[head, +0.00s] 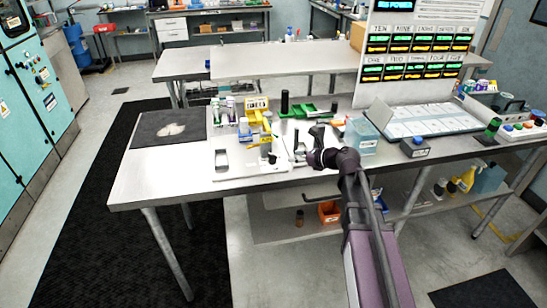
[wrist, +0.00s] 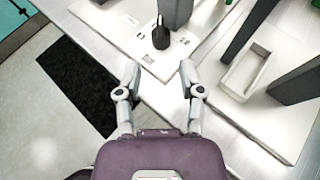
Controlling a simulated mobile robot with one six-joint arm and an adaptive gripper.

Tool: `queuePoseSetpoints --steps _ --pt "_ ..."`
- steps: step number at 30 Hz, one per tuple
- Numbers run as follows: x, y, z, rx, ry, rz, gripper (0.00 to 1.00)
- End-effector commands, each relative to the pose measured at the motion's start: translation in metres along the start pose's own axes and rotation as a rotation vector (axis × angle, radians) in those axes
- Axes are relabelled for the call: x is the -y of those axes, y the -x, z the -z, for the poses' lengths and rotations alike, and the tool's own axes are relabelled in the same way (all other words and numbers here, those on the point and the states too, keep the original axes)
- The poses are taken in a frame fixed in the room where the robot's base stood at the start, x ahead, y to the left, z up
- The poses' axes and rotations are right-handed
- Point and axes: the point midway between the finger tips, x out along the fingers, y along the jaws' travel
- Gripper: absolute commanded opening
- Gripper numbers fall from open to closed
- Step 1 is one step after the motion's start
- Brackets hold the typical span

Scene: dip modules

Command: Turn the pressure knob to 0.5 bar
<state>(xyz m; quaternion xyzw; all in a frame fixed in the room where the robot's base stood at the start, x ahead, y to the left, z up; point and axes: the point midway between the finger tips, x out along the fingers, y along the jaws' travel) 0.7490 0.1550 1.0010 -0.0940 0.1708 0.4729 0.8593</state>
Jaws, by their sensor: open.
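The pressure knob (wrist: 160,36) is a small black knob on a white plate (wrist: 118,22) in the wrist view. Small dark scale marks (wrist: 183,41) are printed around it, too small to read surely. A light line shows on the knob's upper part, but I cannot tell its exact setting. My gripper (wrist: 158,70) is open and empty, its two fingers apart below the knob in the picture and not touching it. In the head view my gripper (head: 318,145) is over the bench, right of the white plate (head: 235,165) and the small dark knob (head: 272,158).
A grey post (wrist: 175,12) stands right behind the knob. A white tray with a recess (wrist: 245,72) and dark uprights are at the right.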

Motion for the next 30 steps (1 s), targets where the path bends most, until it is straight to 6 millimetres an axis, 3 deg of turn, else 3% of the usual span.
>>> queuePoseSetpoints --steps 15,22,30 --pt "0.001 -0.081 0.002 0.0 0.0 -0.001 0.5" --pt "0.001 -0.101 0.001 0.0 0.0 0.001 0.5" --pt "0.0 -0.106 0.0 0.0 0.0 0.001 0.5"
